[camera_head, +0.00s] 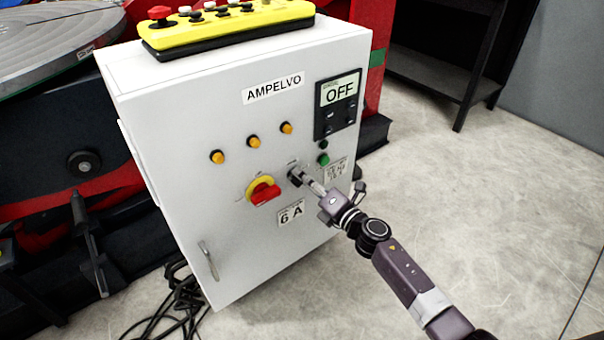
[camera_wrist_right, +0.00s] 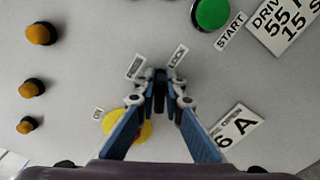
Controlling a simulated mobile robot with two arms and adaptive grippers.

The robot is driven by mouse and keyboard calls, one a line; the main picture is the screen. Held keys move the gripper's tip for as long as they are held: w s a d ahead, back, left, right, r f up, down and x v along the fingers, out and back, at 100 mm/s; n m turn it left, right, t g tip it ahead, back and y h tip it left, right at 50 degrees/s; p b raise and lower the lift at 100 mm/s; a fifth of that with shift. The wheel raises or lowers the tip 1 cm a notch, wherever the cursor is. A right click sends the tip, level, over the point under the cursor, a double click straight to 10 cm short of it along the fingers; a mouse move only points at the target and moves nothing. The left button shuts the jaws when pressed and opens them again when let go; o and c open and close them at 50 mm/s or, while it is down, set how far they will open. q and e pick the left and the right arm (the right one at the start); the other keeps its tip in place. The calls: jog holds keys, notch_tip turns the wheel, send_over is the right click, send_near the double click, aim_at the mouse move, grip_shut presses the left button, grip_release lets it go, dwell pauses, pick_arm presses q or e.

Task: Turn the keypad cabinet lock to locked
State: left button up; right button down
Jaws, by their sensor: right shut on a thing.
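The white-grey control cabinet (camera_head: 225,130) stands in the middle of the head view. Its lock is a small black knob (camera_head: 294,176) on the front face, right of the red and yellow switch. In the right wrist view the black knob (camera_wrist_right: 160,76) sits between two small labels; the right one reads LOCK (camera_wrist_right: 179,56), the left one is hard to read. My right gripper (camera_head: 304,181) is at the knob, and in the right wrist view its fingertips (camera_wrist_right: 160,100) are closed on it. The fingers partly hide the knob, so its exact angle is unclear. My left gripper is not in view.
A red rotary switch (camera_head: 265,193) on yellow is close left of the lock. A green start button (camera_head: 323,159) and a display reading OFF (camera_head: 340,93) are to the right. A yellow pendant (camera_head: 230,25) lies on top. Cables (camera_head: 170,310) lie on the floor; the right floor is free.

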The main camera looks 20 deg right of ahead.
jog(key=shift+d+m, duration=0.1)
jog(key=shift+m, duration=0.5)
jog(key=m, duration=0.1)
jog(key=m+p, duration=0.1)
jog(key=m, duration=0.1)
jog(key=shift+f+m+p, duration=0.2)
jog(key=shift+m+p, duration=0.1)
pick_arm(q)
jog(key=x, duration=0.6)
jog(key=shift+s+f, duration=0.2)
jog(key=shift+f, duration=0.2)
pick_arm(e)
jog(key=shift+f+m, duration=0.1)
jog(key=shift+m, duration=0.6)
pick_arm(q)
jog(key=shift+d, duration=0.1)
pick_arm(e)
jog(key=c, duration=2)
grip_release()
jog(key=shift+s, duration=0.1)
jog(key=v, duration=1.1)
jog(key=shift+s+d, duration=0.15)
jog(key=shift+s, duration=0.25)
